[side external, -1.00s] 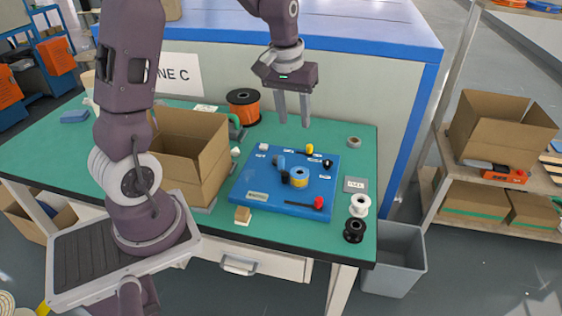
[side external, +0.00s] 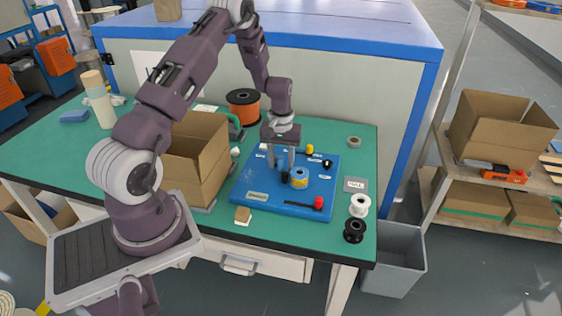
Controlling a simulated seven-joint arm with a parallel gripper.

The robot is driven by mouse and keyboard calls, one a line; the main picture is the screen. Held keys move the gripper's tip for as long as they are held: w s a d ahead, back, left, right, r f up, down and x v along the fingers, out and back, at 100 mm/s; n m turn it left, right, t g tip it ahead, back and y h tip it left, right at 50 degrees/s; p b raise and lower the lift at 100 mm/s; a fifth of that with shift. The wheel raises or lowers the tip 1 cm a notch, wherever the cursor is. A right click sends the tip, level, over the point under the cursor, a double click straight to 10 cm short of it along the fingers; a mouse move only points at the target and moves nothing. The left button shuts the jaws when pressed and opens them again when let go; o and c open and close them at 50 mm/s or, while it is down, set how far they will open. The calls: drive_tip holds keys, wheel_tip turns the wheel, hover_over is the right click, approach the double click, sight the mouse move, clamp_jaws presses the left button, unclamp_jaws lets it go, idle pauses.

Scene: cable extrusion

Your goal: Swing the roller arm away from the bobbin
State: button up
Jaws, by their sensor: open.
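The blue board (side external: 265,194) lies flat on the green table. The yellow bobbin (side external: 299,178) stands near its middle. The roller arm seems to be the blue lever with a black roller (side external: 285,178) just left of the bobbin; whether the roller touches it I cannot tell. My gripper (side external: 283,164) is open and pointing down, with its fingers low over the blue lever part. The fingers hide most of that part, and I cannot tell whether they straddle it or touch it.
A red-knobbed lever (side external: 318,202) and a yellow knob (side external: 310,149) are on the board. An open cardboard box (side external: 200,165) stands to the left, an orange spool (side external: 243,105) behind. White (side external: 359,205) and black (side external: 354,230) spools stand at the right.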

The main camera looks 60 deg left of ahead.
clamp_jaws()
drive_tip(key=shift+w+d+r, duration=0.1)
drive_tip(key=shift+w, duration=0.15)
idle(1.0)
